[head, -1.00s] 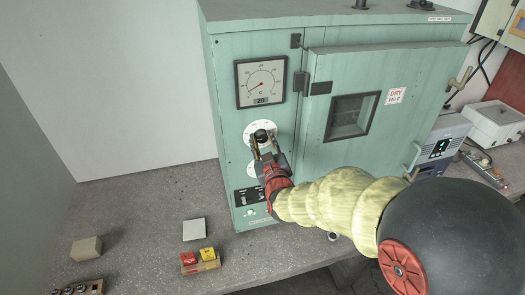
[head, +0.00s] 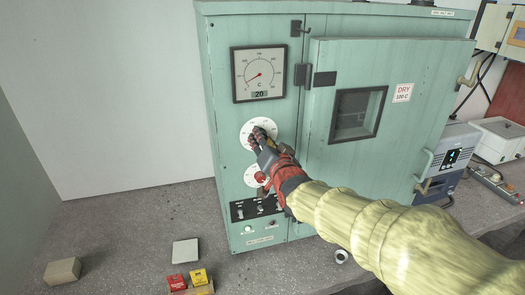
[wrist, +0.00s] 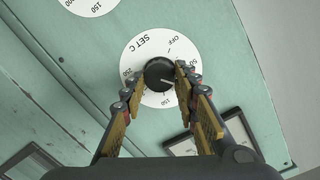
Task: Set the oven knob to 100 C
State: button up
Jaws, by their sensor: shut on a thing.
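The oven (head: 225,110) is a green cabinet with a white SET C dial (head: 246,127), marked from OFF up through 50 and 150. The dial also shows in the wrist view (wrist: 147,48). At its centre is a round black knob (wrist: 158,75) with a white pointer line. In the wrist view the line points to the lower right, between 50 and 150; the right finger hides the marks there. My gripper (head: 257,137) is shut on the knob, one finger on each side, in the wrist view (wrist: 158,80). The gauge (head: 258,73) above reads 20.
A second white dial (head: 251,178) and a black switch panel (head: 243,212) sit below. The oven door (head: 385,150) is closed and carries a "DRY 100 C" label (head: 402,92).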

jog(key=shift+f+m+b, duration=0.15)
jog(key=shift+m+b, duration=0.75)
jog(key=shift+m, duration=0.1)
jog(key=o, duration=1.2)
jog(key=shift+c, duration=0.2)
jog(key=v, duration=1.2)
jog(key=shift+w+d, duration=0.1)
jog(key=shift+d, duration=0.05)
